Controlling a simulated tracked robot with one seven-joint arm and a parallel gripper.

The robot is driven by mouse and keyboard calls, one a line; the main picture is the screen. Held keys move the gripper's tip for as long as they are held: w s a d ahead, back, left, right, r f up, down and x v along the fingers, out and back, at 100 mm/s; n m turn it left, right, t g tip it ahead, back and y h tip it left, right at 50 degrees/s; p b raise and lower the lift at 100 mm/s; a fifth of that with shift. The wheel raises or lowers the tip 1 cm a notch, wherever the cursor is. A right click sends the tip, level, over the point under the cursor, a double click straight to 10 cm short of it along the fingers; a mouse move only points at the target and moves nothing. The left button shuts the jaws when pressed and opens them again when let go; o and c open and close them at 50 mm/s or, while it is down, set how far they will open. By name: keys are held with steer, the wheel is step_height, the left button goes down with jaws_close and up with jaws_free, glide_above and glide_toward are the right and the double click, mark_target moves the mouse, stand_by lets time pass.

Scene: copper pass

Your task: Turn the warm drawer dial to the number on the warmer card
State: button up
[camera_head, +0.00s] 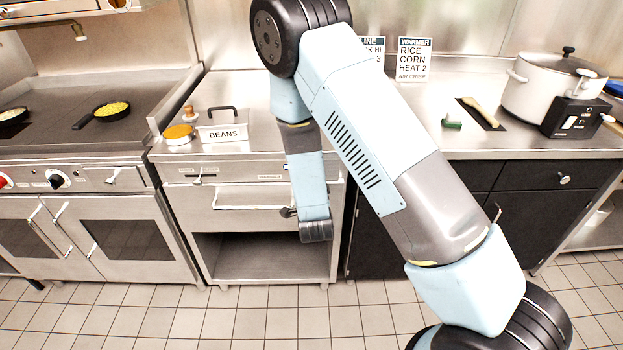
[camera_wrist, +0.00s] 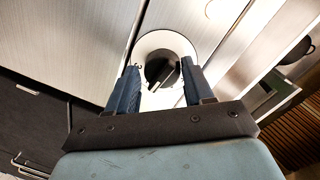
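The warmer card (camera_head: 413,60) stands at the back of the counter and reads "WARMER, RICE, CORN, HEAT 2, AIR CRISP". The warm drawer (camera_head: 240,196) is closed in the steel unit under the counter. A black dial (camera_wrist: 161,70) on a round white plate shows in the wrist view; my arm hides it in the head view. My gripper (camera_wrist: 160,80) is open, its two blue fingers apart on either side of the dial. I cannot tell whether they touch it, and the dial's numbers are not readable.
A second card (camera_head: 373,50) is partly hidden by my arm. A beans container (camera_head: 222,127) sits on the counter above the drawer. A white pot (camera_head: 545,88) stands at the right. The drawer handle (camera_head: 240,205) juts out, and an open shelf (camera_head: 265,255) lies below.

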steer(key=shift+o, duration=1.4)
steer(key=s, duration=0.7)
steer(key=shift+s+d+r, duration=0.2)
steer(key=shift+d+r, duration=0.1)
steer(key=shift+r, duration=0.1)
steer(key=w+d+r+g, duration=0.4)
steer(key=w+r, duration=0.1)
steer(key=r, duration=0.5)
steer(key=s+d+r+n+g+y, duration=0.1)
steer(key=s+d+r+n, duration=0.15)
steer(key=r, duration=0.35)
steer(key=s+d+r+n+g, duration=0.1)
steer(key=d+r+n+g, duration=0.1)
steer(key=d+r, duration=0.25)
steer(key=s+d+r+n+g, duration=0.1)
steer(key=s+d+r, duration=0.3)
steer(key=s, duration=0.4)
steer(key=s+d+r+n+g+h, duration=0.1)
steer(key=s+d+r+n, duration=0.1)
steer(key=s+d+r, duration=0.3)
steer(key=s+d+r+n+g+h, duration=0.1)
steer(key=s+d+r, duration=0.3)
steer(key=s, duration=0.7)
steer(key=shift+d+r+n+g, duration=0.25)
steer(key=shift+d+n+g, duration=0.25)
steer(key=shift+d+n, duration=0.3)
